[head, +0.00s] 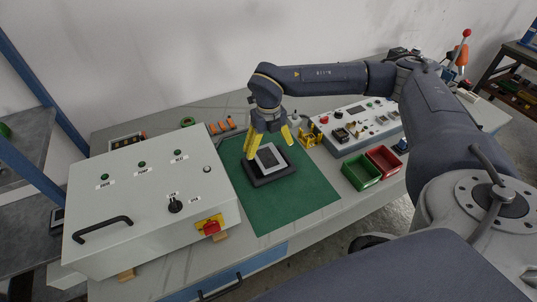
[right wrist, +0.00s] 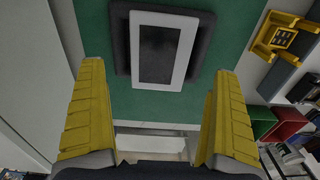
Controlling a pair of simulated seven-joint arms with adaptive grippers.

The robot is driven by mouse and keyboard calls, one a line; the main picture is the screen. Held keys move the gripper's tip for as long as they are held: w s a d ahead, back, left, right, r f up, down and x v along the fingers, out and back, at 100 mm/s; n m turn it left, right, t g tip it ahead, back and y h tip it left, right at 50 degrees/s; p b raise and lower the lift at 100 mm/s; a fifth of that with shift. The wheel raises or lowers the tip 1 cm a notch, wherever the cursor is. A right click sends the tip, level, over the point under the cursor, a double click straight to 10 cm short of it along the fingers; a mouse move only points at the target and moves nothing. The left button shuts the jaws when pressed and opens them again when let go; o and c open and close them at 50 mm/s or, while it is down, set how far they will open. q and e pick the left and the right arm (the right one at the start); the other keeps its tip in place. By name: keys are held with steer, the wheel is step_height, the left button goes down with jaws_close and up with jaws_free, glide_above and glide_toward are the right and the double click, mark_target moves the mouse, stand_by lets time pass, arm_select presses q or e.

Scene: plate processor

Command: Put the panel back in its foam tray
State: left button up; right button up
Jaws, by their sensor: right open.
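The panel (head: 270,157), a white frame around a dark face, is at the dark foam tray (head: 272,180) on the green mat. In the right wrist view the panel (right wrist: 187,50) overlaps the tray (right wrist: 121,40), and its near edge reaches past the tray's near edge. I cannot tell whether it is seated flat or tilted. My right gripper (head: 269,142) is open above the panel's far side, its yellow fingers spread to either side. In the right wrist view its fingers (right wrist: 158,70) are wider apart than the panel and hold nothing. My left gripper is not in view.
A grey control box (head: 145,200) with a red switch stands left of the mat (head: 305,190). Green (head: 361,172) and red (head: 384,160) bins and a white instrument panel (head: 355,124) are on the right. The mat's front part is clear.

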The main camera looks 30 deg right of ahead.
mark_target(269, 158)
step_height(269, 158, up, 7)
steer(key=shift+r, duration=0.15)
stand_by(0.6)
